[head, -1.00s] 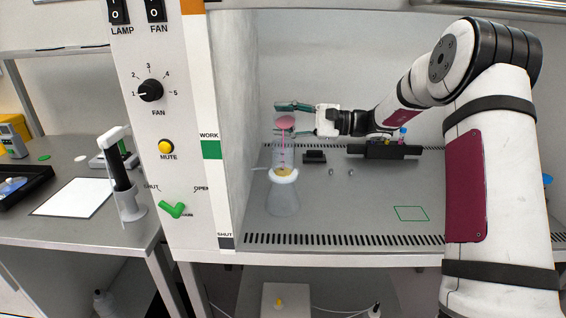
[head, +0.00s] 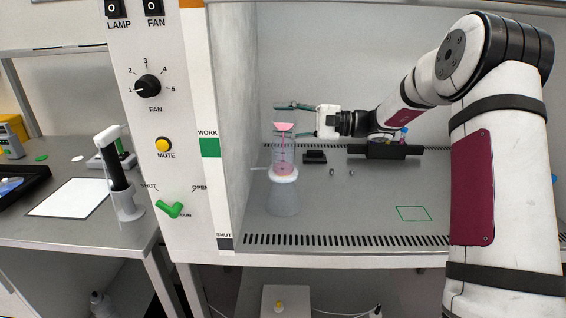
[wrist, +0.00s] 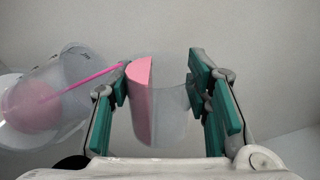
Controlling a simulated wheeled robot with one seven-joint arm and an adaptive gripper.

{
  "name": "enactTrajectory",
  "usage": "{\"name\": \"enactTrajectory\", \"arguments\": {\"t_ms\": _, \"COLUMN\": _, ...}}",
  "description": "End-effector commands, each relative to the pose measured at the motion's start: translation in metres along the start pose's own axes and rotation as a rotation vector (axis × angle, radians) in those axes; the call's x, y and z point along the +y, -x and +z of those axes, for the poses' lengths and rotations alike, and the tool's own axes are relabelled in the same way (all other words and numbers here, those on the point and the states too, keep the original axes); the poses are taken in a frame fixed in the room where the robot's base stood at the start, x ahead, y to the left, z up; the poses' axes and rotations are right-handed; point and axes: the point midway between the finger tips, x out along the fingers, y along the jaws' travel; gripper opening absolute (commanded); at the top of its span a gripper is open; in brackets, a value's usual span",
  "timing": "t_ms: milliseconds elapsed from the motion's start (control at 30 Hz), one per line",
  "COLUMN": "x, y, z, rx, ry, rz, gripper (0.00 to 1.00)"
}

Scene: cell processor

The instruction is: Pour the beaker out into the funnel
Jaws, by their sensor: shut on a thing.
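My gripper (head: 293,120) is shut on the clear beaker (wrist: 170,115) and holds it high above the funnel. The beaker is tipped to the left in the wrist view, with pink liquid lying along its left side. A thin pink stream runs from its lip. The clear funnel (head: 283,158) stands upright on the white-collared flask (head: 284,196), directly below the beaker in the head view. Pink liquid shows inside the funnel, and the stream falls into it. The wrist view also shows the funnel (wrist: 72,62) at left, with a pink pool in it.
The cabinet's left wall (head: 230,120) is close beside the flask. A dark rack (head: 384,151) with small coloured items and a small black block (head: 315,157) stand at the back. The floor around the green outlined square (head: 413,214) is clear.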

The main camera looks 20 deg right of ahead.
Motion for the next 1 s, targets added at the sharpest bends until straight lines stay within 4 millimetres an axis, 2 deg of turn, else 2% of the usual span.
{"name": "enactTrajectory", "arguments": {"t_ms": 1000, "x": 0.0037, "y": 0.0003, "z": 0.0010, "rx": 0.001, "ry": 0.139, "rz": 0.000, "gripper": 0.00}}
